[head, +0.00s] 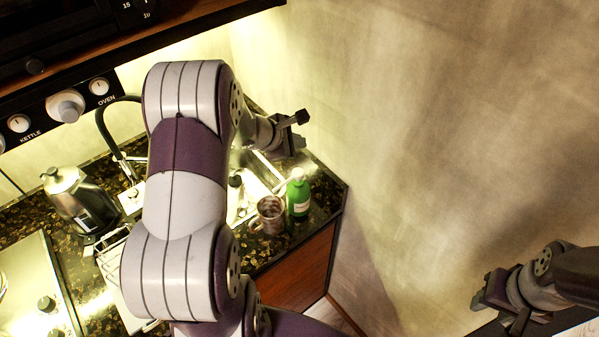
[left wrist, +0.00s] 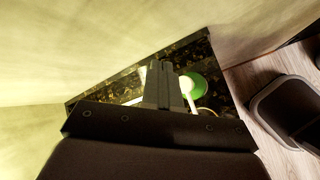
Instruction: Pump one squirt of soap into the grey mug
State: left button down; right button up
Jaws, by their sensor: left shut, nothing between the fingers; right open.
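The green soap bottle (head: 299,198) with a white pump head (head: 296,174) stands upright near the counter's right corner. The mug (head: 269,217), brownish-grey in this light, stands upright just left of the bottle. My left gripper (head: 299,132) is shut and empty, above and apart from the bottle. In the left wrist view its fingers (left wrist: 171,84) show beside the green bottle (left wrist: 205,88) seen from above; the mug is mostly hidden there. My right gripper (head: 484,292) is open, far to the right by the wall, away from the counter.
A sink (head: 250,197) with a black tap (head: 108,130) lies behind my left arm, which hides part of it. A moka-style kettle (head: 78,200) stands at left. The bare wall (head: 400,130) rises close to the right of the bottle.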

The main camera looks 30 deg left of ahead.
aim_at(302, 170)
pick_arm(q)
notch_tip(302, 170, down, 8)
jog(key=b, duration=0.5)
jog(key=shift+r, duration=0.25)
jog(key=shift+f+b, duration=0.15)
jog(key=shift+b, duration=0.25)
jog(key=shift+s+a, duration=0.1)
jog(key=shift+s, duration=0.05)
dwell(1.0)
jog(key=shift+f+b, duration=0.35)
jog(key=shift+b, duration=0.3)
jog(key=shift+f+b, duration=0.95)
jog(key=shift+b, duration=0.1)
dwell(0.7)
jog(key=shift+r, duration=0.15)
jog(key=shift+r+p, duration=0.95)
jog(key=shift+r, duration=0.25)
